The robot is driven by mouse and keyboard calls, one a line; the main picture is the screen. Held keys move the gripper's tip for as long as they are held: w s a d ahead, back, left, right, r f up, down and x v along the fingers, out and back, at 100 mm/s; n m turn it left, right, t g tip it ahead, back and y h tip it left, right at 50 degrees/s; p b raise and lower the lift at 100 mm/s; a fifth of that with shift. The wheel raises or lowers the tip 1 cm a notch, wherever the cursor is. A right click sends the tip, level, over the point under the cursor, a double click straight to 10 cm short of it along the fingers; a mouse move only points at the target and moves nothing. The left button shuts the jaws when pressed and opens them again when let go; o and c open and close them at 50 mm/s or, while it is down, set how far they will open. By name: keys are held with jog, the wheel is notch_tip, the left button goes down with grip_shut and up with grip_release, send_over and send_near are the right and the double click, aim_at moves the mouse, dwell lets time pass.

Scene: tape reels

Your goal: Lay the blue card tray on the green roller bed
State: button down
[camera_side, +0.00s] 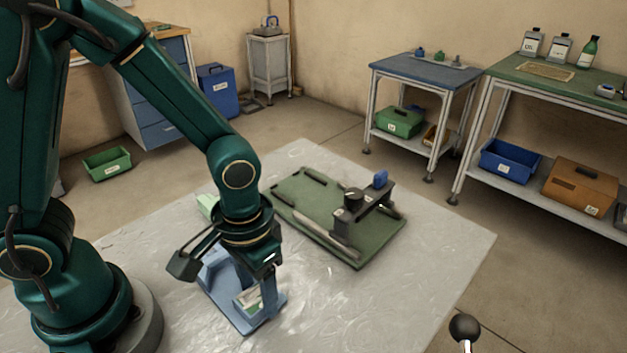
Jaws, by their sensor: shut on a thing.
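The blue card tray (226,300) is below my wrist at the front of the grey table, with a pale card or label showing inside it. My gripper (268,268) points down and is shut on an upright blue part at the tray's right side. My wrist hides some of the tray, and I cannot tell whether it touches the table. The green roller bed (315,219) lies flat behind and to the right of the tray, apart from it. It carries dark and grey rollers and a dark bracket with a blue knob (380,178).
A pale green object (207,204) stands partly hidden behind my forearm. The bracket (362,207) rises above the bed's right part. The grey table (410,290) is clear at the right and front right. A black ball-topped lever (464,327) stands at the front edge of the view.

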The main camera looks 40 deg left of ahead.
jog(key=shift+c, duration=1.3)
grip_release()
jog(key=shift+f, duration=0.1)
notch_tip(320, 180, up, 11)
notch_tip(320, 180, up, 4)
jog(key=t, duration=0.5)
send_over(225, 289)
jog(key=shift+o, duration=0.6)
jog(key=shift+s+a+f+t, duration=0.1)
jog(key=shift+s+a+t, duration=0.15)
jog(key=shift+a, duration=0.3)
